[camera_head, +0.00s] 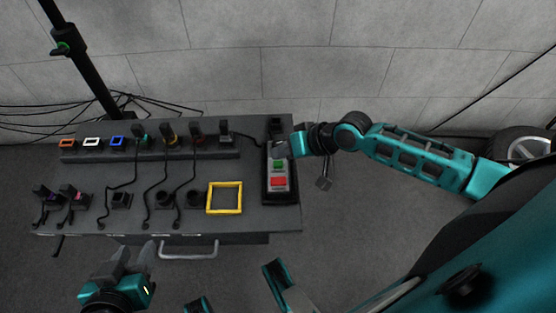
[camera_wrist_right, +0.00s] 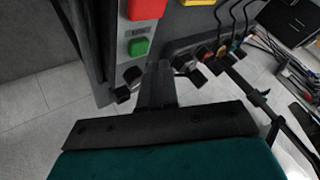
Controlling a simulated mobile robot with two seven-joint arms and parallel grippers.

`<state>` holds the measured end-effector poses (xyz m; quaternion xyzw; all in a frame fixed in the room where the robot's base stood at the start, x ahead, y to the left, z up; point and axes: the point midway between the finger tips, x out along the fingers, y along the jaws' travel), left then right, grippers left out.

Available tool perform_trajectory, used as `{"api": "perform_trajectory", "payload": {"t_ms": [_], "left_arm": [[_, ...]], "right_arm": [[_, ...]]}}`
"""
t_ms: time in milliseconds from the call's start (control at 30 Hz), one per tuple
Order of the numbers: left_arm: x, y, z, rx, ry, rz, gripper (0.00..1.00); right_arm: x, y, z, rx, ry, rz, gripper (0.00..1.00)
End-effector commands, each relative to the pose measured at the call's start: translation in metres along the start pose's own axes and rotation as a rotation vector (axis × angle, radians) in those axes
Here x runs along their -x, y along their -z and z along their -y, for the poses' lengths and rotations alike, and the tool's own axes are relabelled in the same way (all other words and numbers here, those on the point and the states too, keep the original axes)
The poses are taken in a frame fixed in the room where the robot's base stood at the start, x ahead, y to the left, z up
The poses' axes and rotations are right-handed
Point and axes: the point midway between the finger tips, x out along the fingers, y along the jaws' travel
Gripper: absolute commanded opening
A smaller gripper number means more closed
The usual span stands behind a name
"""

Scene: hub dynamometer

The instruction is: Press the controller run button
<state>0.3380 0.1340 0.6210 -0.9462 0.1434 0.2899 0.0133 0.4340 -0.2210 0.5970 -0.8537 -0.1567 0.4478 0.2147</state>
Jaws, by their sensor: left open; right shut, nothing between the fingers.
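The controller is a grey panel in a dark housing (camera_head: 267,190) at the right end of the bench. It has a green button (camera_head: 278,164) above a larger red button (camera_head: 278,181). Both also show in the right wrist view, green (camera_wrist_right: 138,47) and red (camera_wrist_right: 147,9). My right gripper (camera_head: 280,151) is shut and empty, just behind the green button in the head view. In the right wrist view its fingertips (camera_wrist_right: 159,70) are close beside the green button; I cannot tell whether they touch the panel. My left gripper (camera_head: 136,255) is open and empty in front of the bench.
The dark bench (camera_head: 140,215) carries a yellow square frame (camera_head: 224,212), several black connectors with cables, and a row of coloured sockets. A metal handle (camera_head: 188,256) juts from its front. A black stand (camera_head: 85,70) rises behind left. A wheel (camera_head: 522,147) lies far right.

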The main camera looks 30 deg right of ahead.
Motion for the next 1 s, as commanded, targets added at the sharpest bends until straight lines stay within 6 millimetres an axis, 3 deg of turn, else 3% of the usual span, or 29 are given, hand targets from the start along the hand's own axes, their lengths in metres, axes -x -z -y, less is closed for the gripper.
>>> {"api": "perform_trajectory", "payload": {"t_ms": [467,1000], "left_arm": [[0.029,0.043,-0.004,0.001,-0.001,0.000,0.43],[0.029,0.042,-0.004,0.001,-0.001,0.000,0.43]], "right_arm": [[0.032,0.024,0.024,0.000,0.001,-0.001,0.00],[0.031,0.023,0.023,0.000,0.001,-0.001,0.00]]}}
